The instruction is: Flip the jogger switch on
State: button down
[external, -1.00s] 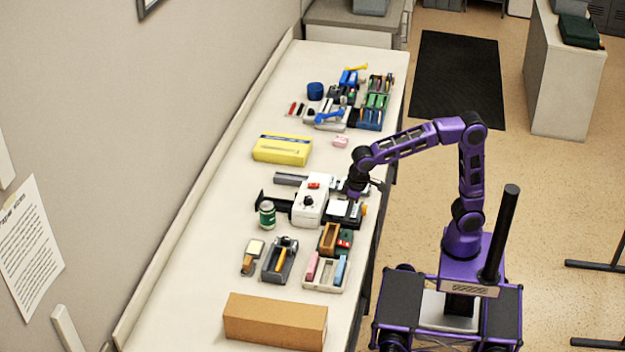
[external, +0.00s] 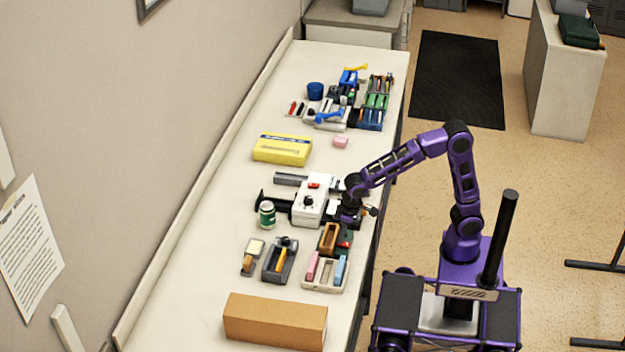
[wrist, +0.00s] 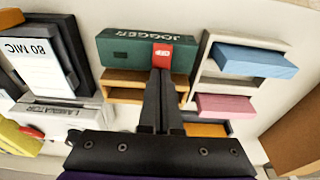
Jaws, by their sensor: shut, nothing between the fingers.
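The jogger (wrist: 120,50) is a dark green box with white JOGGER lettering, in the upper middle of the wrist view. Its red switch (wrist: 162,56) sits on the side facing the camera; its small marking is too blurred to read. In the external view the jogger (external: 346,240) shows as a small green and red patch near the table's right edge. My gripper (wrist: 163,73) is shut and empty. Its fingertips appear right at the lower edge of the red switch; I cannot tell whether they touch. In the external view my gripper (external: 348,217) is above the jogger's far side.
A wooden tray (wrist: 122,92) adjoins the jogger. A pale organiser (wrist: 205,70) with blue and pink blocks stands to its right. The white laminator (external: 308,208) and an 80 MIC box (wrist: 35,65) are to its left. A cardboard box (external: 275,322) lies at the near end.

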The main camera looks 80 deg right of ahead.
jog(key=shift+r+p, duration=0.1)
jog(key=shift+p, duration=0.5)
jog(key=shift+w+g+p, duration=0.15)
jog(key=shift+g+p, duration=0.2)
jog(key=shift+g, duration=0.05)
jog(key=shift+f, duration=0.35)
jog(key=shift+s+r, duration=0.2)
jog(key=shift+s, duration=0.65)
jog(key=shift+r, duration=0.1)
notch_tip(320, 180, up, 14)
jog(key=s+p, duration=0.2)
jog(key=p, duration=0.2)
jog(key=shift+s+f, duration=0.2)
